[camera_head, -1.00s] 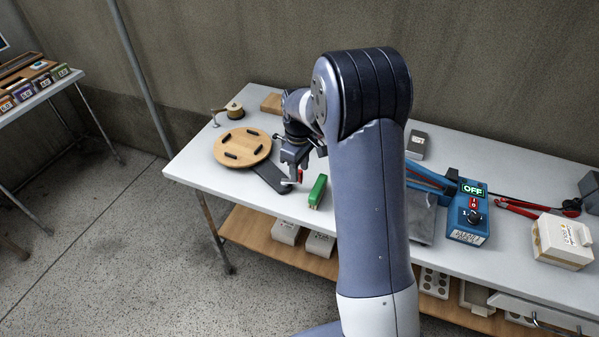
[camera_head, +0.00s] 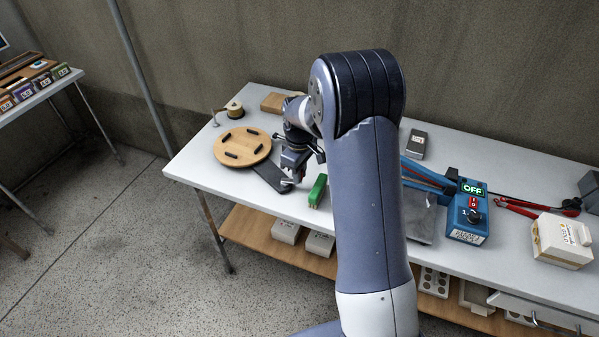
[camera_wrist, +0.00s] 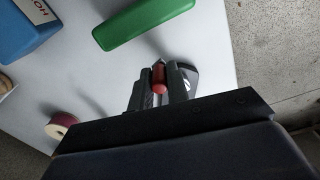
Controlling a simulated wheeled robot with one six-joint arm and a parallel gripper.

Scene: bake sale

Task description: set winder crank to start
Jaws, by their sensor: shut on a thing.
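The winder stands at the left end of the white table, with a round wooden disc (camera_head: 243,147) that has several dark slots, and a dark base arm (camera_head: 268,177) reaching toward the front edge. My gripper (camera_head: 294,176) is down at the front end of this arm. In the wrist view, my gripper (camera_wrist: 159,92) is shut on the red crank handle (camera_wrist: 158,74), which stands between the two fingers. The dark end of the winder (camera_wrist: 187,74) shows beside them. The crank's lever is mostly hidden by the fingers, so its exact angle is unclear.
A green block (camera_head: 317,190) lies just right of my gripper; it is also in the wrist view (camera_wrist: 143,20). A spool holder (camera_head: 234,109) and a wooden block (camera_head: 271,102) stand behind. A blue device reading OFF (camera_head: 468,215) is farther right.

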